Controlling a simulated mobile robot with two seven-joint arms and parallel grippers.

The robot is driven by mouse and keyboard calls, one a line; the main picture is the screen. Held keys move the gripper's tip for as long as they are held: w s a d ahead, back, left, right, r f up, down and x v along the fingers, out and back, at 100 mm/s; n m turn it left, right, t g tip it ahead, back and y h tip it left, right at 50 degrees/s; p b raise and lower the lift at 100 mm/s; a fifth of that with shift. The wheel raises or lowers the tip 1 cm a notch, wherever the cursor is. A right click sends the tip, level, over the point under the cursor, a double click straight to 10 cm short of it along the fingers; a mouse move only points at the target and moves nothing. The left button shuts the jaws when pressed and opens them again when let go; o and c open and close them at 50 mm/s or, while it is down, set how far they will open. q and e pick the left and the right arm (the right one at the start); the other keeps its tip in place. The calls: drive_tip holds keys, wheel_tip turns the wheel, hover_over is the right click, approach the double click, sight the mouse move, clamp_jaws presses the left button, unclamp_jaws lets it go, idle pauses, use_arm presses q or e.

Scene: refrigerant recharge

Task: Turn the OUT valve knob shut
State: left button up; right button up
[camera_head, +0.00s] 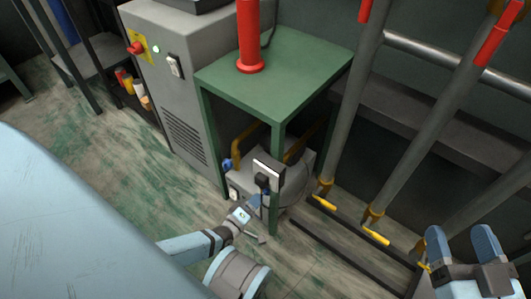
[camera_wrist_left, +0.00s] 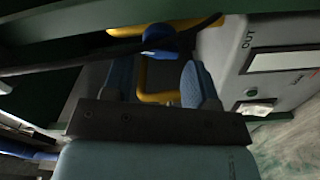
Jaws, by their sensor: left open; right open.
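In the left wrist view a blue valve knob (camera_wrist_left: 160,36) sits by a yellow pipe (camera_wrist_left: 150,97), near the OUT label (camera_wrist_left: 248,40) on a pale housing. My left gripper (camera_wrist_left: 158,76) is open. The knob shows just past its fingertips, between them and higher in the picture, and is not gripped. In the head view my left arm (camera_head: 230,233) reaches to the recovery unit under the green table; its fingers are hard to make out. A blue knob (camera_head: 228,164) shows at the unit's left; I cannot tell if it is the same one. My right gripper (camera_head: 463,244) is open and empty.
The green table (camera_head: 290,70) covers the unit, its legs close to my left arm. A red cylinder (camera_head: 249,40) stands on it. A grey cabinet (camera_head: 185,120) is at left, grey pipes with yellow handles (camera_head: 376,236) at right. Floor is clear at left.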

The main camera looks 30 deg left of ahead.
sight(266, 191)
use_arm(q)
drive_tip(key=w, duration=0.2)
drive_tip(key=w+b, duration=0.1)
drive_tip(key=w, duration=0.1)
drive_tip(key=shift+w+d+f, duration=0.1)
drive_tip(key=shift+w+d, duration=0.1)
drive_tip(key=shift+w, duration=0.1)
drive_tip(key=shift+w+b, duration=0.3)
drive_tip(key=shift+w, duration=0.3)
use_arm(e)
drive_tip(key=shift+w+d+r+n+t+y, duration=0.15)
drive_tip(key=shift+w+d+n+t+y, duration=0.2)
drive_tip(key=shift+n, duration=0.45)
